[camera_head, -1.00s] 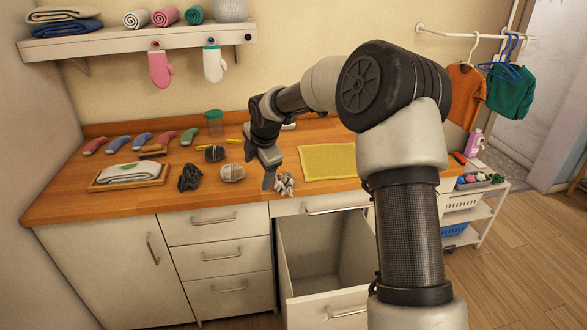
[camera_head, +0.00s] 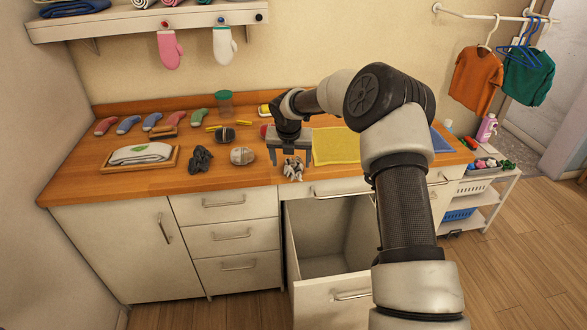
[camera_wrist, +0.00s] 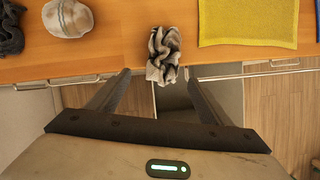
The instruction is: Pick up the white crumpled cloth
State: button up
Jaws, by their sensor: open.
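The white crumpled cloth (camera_head: 292,168), with grey or dark markings, lies at the front edge of the wooden counter. In the wrist view the cloth (camera_wrist: 163,54) sits ahead of the fingers, roughly midway between them, partly over the counter's edge. My gripper (camera_head: 290,162) is open above the cloth with its fingers pointing down. In the wrist view my gripper (camera_wrist: 158,78) has its two fingers wide apart with nothing held. Whether a finger touches the cloth I cannot tell.
An open drawer (camera_head: 330,245) sits below the cloth. Left of the cloth are a balled whitish bundle (camera_head: 242,155) and a dark crumpled cloth (camera_head: 200,158). A yellow cloth (camera_head: 341,146) lies flat to the right. A wooden tray (camera_head: 112,167) stands further left.

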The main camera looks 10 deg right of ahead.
aim_at(294, 167)
jog(key=shift+w+d+x, duration=0.15)
jog(key=shift+d+x, duration=0.05)
jog(key=shift+x, duration=1.45)
jog(key=shift+w+d+x, duration=0.15)
jog(key=shift+x, duration=1.45)
jog(key=shift+r, duration=0.1)
jog(key=c, duration=1.1)
